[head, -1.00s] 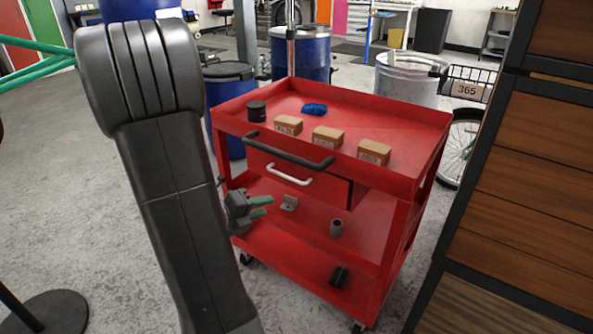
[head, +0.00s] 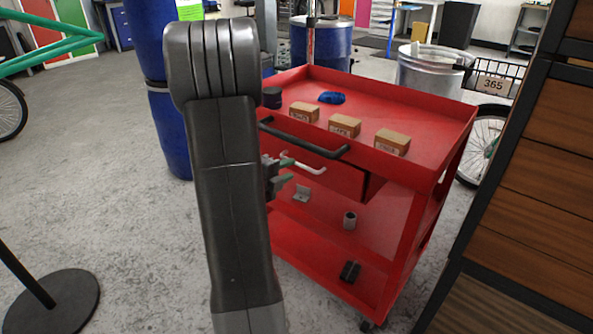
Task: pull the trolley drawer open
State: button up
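The red trolley (head: 440,150) stands right of centre in the head view. Its drawer (head: 335,176) sits under the top tray, with a pale bar handle (head: 310,168) across its front. A dark gap shows at the drawer's right end; I cannot tell whether it is slightly out. I cannot tell whether the fingers touch the handle. My arm hides the trolley's left side and part of the gripper.
A black push bar (head: 305,140) juts out above the drawer. Small boxes (head: 344,125), a blue item (head: 332,98) and a dark tub (head: 272,97) lie on top. A wooden-slatted unit (head: 525,190) stands close on the right. A black stand base (head: 55,302) is at lower left; floor between is clear.

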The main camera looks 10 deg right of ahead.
aim_at(299, 165)
jog(key=b+x, duration=0.1)
jog(key=x, duration=0.3)
jog(key=shift+w+d, duration=0.2)
grip_shut()
